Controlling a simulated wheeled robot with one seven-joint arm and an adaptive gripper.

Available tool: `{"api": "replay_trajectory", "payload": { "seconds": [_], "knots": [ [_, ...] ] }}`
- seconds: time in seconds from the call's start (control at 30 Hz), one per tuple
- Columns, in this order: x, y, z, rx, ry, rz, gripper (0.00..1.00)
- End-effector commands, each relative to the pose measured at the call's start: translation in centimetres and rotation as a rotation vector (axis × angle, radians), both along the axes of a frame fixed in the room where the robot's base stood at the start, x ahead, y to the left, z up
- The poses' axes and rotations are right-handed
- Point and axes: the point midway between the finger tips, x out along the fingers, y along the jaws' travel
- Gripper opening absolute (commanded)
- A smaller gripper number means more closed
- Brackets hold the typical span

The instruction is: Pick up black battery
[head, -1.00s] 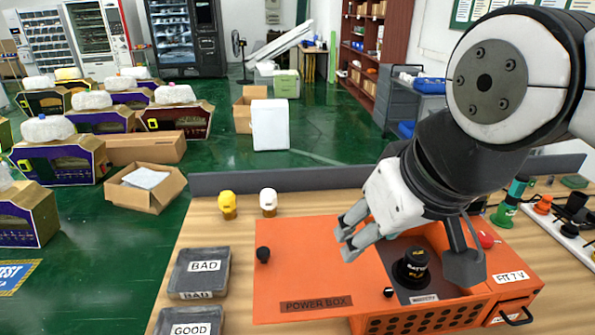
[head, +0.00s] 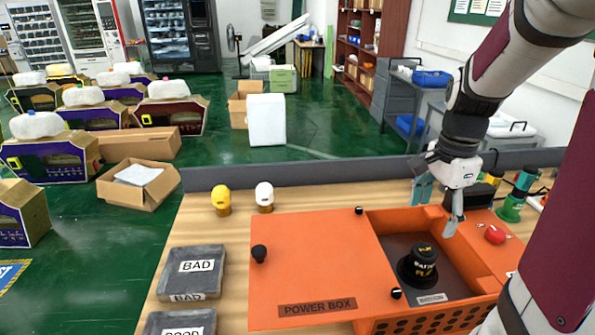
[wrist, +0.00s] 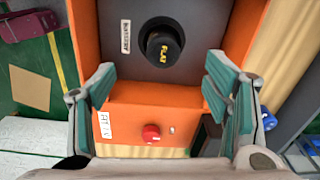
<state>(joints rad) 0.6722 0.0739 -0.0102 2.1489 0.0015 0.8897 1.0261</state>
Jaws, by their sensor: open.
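The black battery (head: 420,264) stands upright in the open compartment of the orange power box (head: 312,262). Yellow lettering shows on it. In the wrist view the battery (wrist: 158,46) is seen from above, with "FLAT" on its top, beyond the fingertips and roughly centred between them. My gripper (head: 438,207) is open and empty. In the head view it is above the back right part of the box, pointing down, apart from the battery.
A red button (head: 495,234) sits on the box's right part. The compartment walls surround the battery. Trays marked BAD (head: 192,272) and GOOD (head: 180,324) lie left. A yellow-topped piece (head: 221,201) and a white-topped piece (head: 264,196) stand behind the box.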

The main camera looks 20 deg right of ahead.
Motion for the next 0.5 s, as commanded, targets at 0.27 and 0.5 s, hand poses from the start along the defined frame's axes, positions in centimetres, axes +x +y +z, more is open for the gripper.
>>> {"api": "replay_trajectory", "payload": {
  "seconds": [0.27,0.5],
  "knots": [
    [-0.4,-1.9,-2.8,0.022,0.025,-0.121,0.70],
    [-0.4,-1.8,-7.2,0.024,0.027,-0.118,0.70]
  ]
}}
